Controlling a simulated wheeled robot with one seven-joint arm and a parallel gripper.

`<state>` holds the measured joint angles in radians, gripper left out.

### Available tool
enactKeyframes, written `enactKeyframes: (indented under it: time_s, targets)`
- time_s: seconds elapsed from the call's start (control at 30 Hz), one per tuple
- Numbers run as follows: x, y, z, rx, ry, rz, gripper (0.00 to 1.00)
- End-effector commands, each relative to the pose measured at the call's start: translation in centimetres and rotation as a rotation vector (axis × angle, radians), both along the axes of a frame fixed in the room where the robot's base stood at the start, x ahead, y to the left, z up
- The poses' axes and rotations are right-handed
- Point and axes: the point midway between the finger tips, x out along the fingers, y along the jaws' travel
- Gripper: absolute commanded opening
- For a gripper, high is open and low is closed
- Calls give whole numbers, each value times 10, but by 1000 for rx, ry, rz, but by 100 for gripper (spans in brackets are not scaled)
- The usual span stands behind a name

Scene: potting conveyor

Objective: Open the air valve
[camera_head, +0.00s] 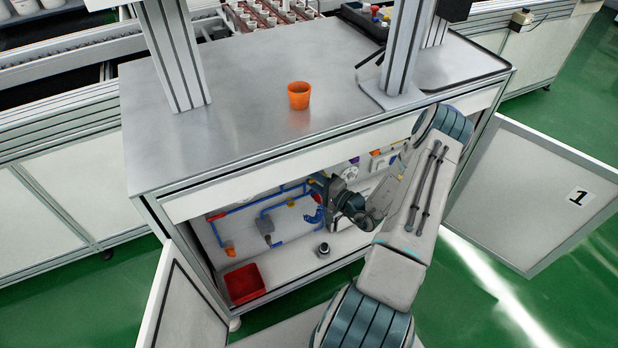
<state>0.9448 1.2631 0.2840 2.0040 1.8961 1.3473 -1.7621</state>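The cabinet under the metal-topped bench stands open, with blue air pipes (243,206) on its back panel. A small red part (216,216) sits on the piping at the left, and a blue coiled part (314,214) hangs near my gripper. I cannot tell which fitting is the air valve; it may be small or hidden by my arm. My gripper (318,184) reaches inside the cabinet, close to the right end of the blue pipes. Its fingers are too small and dark to show whether they are open, shut or touching a fitting.
An open door (533,190) marked 1 stands at the right, another door (185,310) at the left. A red bin (244,283) and a small dark round object (323,249) sit on the cabinet floor. An orange cup (299,95) stands on the bench top.

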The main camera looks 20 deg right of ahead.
Motion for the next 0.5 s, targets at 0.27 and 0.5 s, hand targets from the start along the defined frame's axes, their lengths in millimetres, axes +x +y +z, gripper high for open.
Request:
enactKeyframes:
  time_s: [0.27, 0.5]
  targets:
    - [16, 8, 0, 1, 0, 1, 35]
    - [16, 8, 0, 1, 0, 1, 30]
